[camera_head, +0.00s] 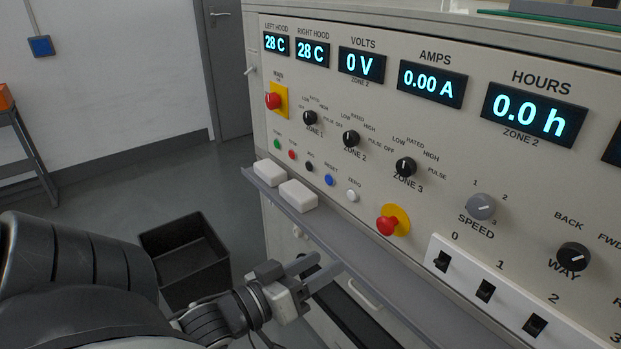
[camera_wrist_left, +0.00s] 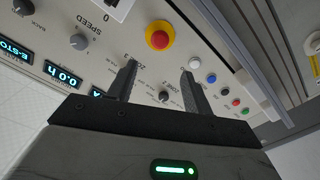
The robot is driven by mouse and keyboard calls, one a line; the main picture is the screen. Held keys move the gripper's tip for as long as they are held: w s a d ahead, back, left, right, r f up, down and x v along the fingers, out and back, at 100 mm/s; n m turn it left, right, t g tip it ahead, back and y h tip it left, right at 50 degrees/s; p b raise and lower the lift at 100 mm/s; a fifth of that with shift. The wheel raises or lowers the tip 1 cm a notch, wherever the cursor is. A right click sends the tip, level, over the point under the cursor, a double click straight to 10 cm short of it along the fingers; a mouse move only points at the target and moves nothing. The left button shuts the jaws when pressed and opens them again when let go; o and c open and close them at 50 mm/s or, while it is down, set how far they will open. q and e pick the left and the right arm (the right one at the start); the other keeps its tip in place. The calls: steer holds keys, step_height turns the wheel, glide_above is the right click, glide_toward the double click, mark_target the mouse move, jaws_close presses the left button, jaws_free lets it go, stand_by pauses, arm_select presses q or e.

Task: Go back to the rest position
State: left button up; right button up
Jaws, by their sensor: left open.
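My left gripper (camera_head: 311,274) is open and empty in the head view, low in front of the panel's ledge. Its two fingers are apart with nothing between them. In the left wrist view the open fingers (camera_wrist_left: 160,82) point toward the control panel (camera_wrist_left: 150,35), with the zone knobs and the red emergency button (camera_wrist_left: 160,34) beyond them. The panel (camera_head: 372,92) fills the right of the head view, with lit displays, black zone knobs and a red button on a yellow plate (camera_head: 393,221). My right gripper is not in view.
A narrow ledge (camera_head: 345,243) runs under the panel and bears two white blocks (camera_head: 298,195). A black open bin (camera_head: 187,252) stands on the floor behind my left arm. An orange-topped stand (camera_head: 14,122) is at the far left. Floor between is clear.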

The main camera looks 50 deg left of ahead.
arm_select(q)
steer(key=shift+s, duration=0.65)
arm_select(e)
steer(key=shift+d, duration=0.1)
arm_select(q)
steer(key=d+f+m+g+h+p, duration=0.1)
steer(key=d+f+m+g+p, duration=0.2)
steer(key=d, duration=0.5)
steer(key=s+d+f+m+g+p, duration=0.1)
steer(key=d+f+m+g+p, duration=0.2)
steer(key=d+p, duration=0.3)
steer(key=d+g, duration=0.1)
steer(key=d, duration=0.2)
steer(key=shift+d+m+h, duration=0.2)
steer(key=shift+m+h, duration=0.1)
steer(key=shift+h, duration=0.1)
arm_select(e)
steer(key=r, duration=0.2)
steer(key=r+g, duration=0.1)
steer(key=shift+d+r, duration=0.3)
arm_select(q)
steer(key=shift+s+a, duration=0.1)
